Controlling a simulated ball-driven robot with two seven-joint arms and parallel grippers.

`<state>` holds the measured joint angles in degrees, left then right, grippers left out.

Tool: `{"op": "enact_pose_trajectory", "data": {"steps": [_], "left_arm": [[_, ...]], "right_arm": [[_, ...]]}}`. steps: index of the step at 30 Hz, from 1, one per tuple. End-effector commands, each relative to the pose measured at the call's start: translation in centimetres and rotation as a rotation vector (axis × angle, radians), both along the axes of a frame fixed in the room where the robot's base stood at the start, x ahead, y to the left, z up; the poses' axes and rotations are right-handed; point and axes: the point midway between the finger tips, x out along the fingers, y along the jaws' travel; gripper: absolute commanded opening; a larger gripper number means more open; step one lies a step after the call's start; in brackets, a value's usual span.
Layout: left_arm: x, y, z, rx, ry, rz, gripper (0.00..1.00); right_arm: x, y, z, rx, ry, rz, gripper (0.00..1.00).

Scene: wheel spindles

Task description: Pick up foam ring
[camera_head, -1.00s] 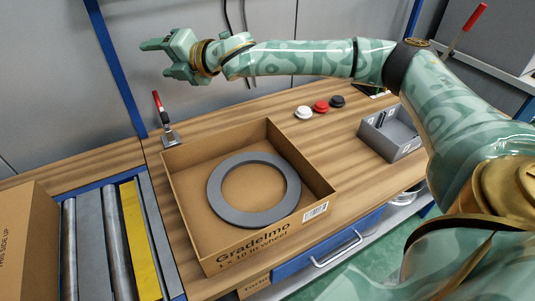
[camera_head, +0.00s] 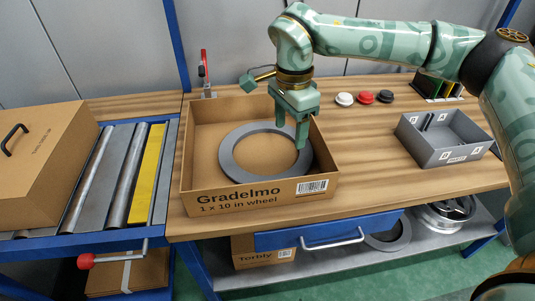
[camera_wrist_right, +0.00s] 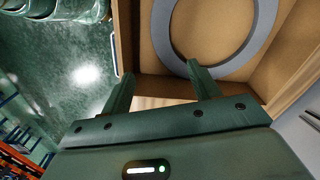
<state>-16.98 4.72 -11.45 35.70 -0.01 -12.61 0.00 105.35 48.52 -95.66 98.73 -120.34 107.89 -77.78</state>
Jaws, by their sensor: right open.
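The grey foam ring (camera_head: 232,165) lies flat in the open cardboard box (camera_head: 240,197) marked "Gradelmo 1 x 10 in wheel". My right gripper (camera_head: 292,150) is open, pointing down over the right part of the ring, with its fingers apart. In the head view the fingers overlap the ring's right side; whether they touch it I cannot tell. In the right wrist view the ring (camera_wrist_right: 262,40) is beyond the open fingers (camera_wrist_right: 160,85), with one fingertip close to its edge. My left gripper is not in view.
Right of the box are white, red and black knobs (camera_head: 365,98) and a grey bin (camera_head: 445,155). A red-handled clamp (camera_head: 205,75) stands behind the box. A roller conveyor (camera_head: 115,180) with a closed box (camera_head: 40,145) is at left. Bare wood lies between box and bin.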

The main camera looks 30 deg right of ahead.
Motion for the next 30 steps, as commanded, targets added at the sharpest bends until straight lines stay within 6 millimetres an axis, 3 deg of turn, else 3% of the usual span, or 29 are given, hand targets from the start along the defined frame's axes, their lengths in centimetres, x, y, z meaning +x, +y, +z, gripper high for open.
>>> {"op": "enact_pose_trajectory", "data": {"steps": [6,10,19,27,30], "left_arm": [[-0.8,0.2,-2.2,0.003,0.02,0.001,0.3],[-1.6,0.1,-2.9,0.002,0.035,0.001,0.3],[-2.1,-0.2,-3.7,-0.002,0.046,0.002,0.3],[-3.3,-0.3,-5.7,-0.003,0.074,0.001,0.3],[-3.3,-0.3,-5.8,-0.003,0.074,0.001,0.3]], "right_arm": [[0.0,0.0,-6.1,0.003,0.008,0.001,0.61],[0.0,0.0,-8.7,0.003,0.006,0.0,0.61],[0.1,0.0,-11.0,0.003,0.002,-0.001,0.61],[0.2,0.0,-15.3,0.004,0.005,-0.001,0.61],[0.2,0.0,-15.6,0.003,0.001,-0.002,0.61]]}}
